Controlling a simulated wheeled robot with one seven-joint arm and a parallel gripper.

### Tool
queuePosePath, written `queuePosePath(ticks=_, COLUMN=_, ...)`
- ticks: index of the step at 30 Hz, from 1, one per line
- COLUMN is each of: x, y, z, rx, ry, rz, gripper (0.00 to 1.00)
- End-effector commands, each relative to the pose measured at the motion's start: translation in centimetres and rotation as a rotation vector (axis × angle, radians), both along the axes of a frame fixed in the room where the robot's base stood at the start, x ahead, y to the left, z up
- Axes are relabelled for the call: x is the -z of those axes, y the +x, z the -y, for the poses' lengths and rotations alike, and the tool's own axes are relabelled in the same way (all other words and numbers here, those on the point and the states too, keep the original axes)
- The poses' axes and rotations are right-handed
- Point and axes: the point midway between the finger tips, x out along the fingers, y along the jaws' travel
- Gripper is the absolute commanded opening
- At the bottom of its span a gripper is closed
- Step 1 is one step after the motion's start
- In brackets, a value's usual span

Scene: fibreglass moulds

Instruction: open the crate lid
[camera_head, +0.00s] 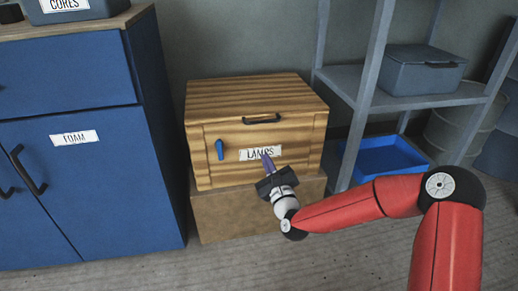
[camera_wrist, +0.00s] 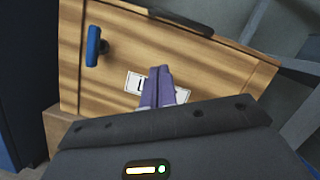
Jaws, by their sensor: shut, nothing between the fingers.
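The wooden crate (camera_head: 230,165) stands on a brown box, its front facing me. Its lid (camera_head: 250,97) lies shut on top, with a dark handle (camera_head: 262,119) at the front edge. A blue latch (camera_head: 220,149) is on the left of the front, upright; it also shows in the wrist view (camera_wrist: 93,46). A white label (camera_head: 247,155) reads "LAMPS". My gripper (camera_head: 266,160) is in front of the label, below the handle, with its purple fingers shut and empty. In the wrist view the fingers (camera_wrist: 158,88) cover part of the label. I cannot tell whether they touch the front.
A blue cabinet (camera_head: 85,190) labelled "FOAM" stands close on the left. A grey shelf rack (camera_head: 350,85) stands at the right, with a grey lidded box (camera_head: 422,75) and a blue tray (camera_head: 385,158). The space above the crate is clear.

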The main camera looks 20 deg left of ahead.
Motion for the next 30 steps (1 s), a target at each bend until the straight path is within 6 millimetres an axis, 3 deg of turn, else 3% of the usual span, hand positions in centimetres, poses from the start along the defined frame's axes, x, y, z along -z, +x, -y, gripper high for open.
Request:
queuePosePath(ticks=14, x=-2.3, y=7.1, z=-5.9, rx=-0.001, ry=-0.006, rz=0.001, gripper=0.0)
queuePosePath(ticks=21, x=-5.1, y=5.9, z=-7.0, rx=-0.002, ry=-0.007, rz=0.002, gripper=0.0)
queuePosePath(ticks=30, x=-5.6, y=5.7, z=-7.3, rx=-0.001, ry=-0.008, rz=-0.001, gripper=0.0)
